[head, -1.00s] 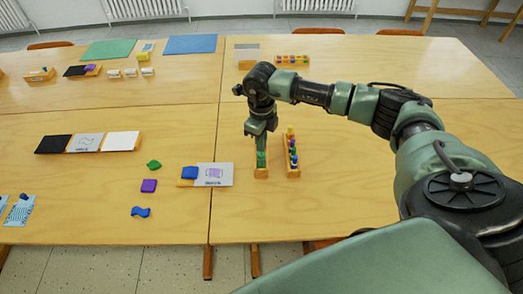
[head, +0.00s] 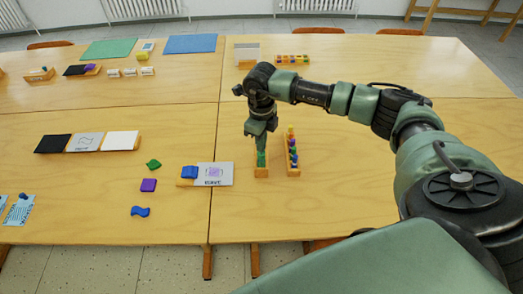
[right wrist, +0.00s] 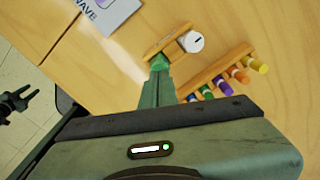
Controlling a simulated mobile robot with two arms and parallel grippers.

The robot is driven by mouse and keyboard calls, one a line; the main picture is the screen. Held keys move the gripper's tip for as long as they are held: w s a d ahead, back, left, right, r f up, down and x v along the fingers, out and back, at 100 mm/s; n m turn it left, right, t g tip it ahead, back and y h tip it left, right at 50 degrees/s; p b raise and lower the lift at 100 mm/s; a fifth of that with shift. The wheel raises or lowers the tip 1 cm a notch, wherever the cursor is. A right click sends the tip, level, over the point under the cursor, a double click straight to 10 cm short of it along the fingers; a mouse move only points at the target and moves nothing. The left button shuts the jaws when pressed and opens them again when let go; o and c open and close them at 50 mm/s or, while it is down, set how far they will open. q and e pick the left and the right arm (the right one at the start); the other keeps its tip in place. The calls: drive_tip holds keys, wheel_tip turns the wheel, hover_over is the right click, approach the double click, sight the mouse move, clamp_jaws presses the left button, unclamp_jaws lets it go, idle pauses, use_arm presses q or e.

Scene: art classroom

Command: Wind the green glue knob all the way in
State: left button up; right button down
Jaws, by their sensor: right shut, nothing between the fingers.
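The green glue stick (head: 261,158) stands in a small wooden holder (head: 261,173) on the near table. In the right wrist view the holder (right wrist: 166,41) also bears a round white piece with a dark mark (right wrist: 192,42), next to a bit of green. My right gripper (head: 260,147) points down right over the green glue. Its fingers, seen in the right wrist view (right wrist: 158,64), are shut with nothing between them. They hide much of the green piece, so I cannot tell whether they touch the knob. My left gripper does not show clearly.
To the left are a card marked WAVE (head: 215,177), a blue block (head: 189,172) and a purple piece (head: 148,185). The table right of the rack is clear.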

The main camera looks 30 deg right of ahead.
drive_tip(key=shift+f+b, duration=0.55)
drive_tip(key=shift+f, duration=0.2)
drive_tip(key=shift+r, duration=0.25)
drive_tip(key=shift+r+p, duration=0.3)
drive_tip(key=shift+r, duration=0.05)
idle(0.3)
drive_tip(key=shift+c, duration=2)
unclamp_jaws()
